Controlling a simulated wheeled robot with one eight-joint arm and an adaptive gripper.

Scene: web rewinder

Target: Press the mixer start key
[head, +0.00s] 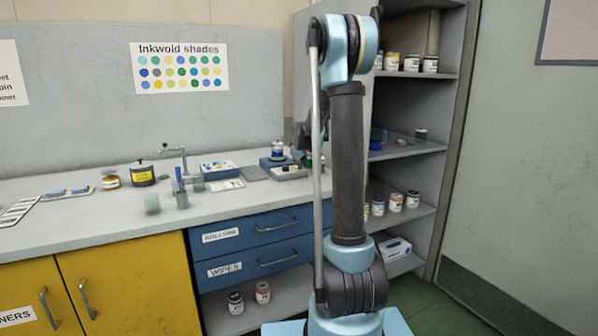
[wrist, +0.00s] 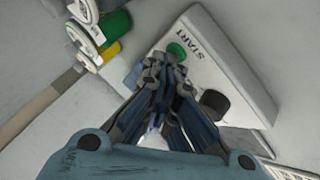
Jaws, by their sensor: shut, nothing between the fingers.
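The mixer's pale panel (wrist: 220,60) carries the printed word START, a round green start key (wrist: 176,49) and a black knob (wrist: 214,103). My gripper (wrist: 163,66) is shut and empty, pointing down over the panel. I cannot tell whether the fingertips touch the panel. In the head view the mixer (head: 290,173) stands on the counter's right part, and my arm hides part of that area and most of my gripper.
Jars with green and yellow bands (wrist: 112,28) lie close left of the panel in the wrist view. The counter (head: 110,222) also holds a tap (head: 174,152), a yellow-banded pot (head: 142,173) and trays. A shelf unit with paint jars (head: 411,62) stands at right.

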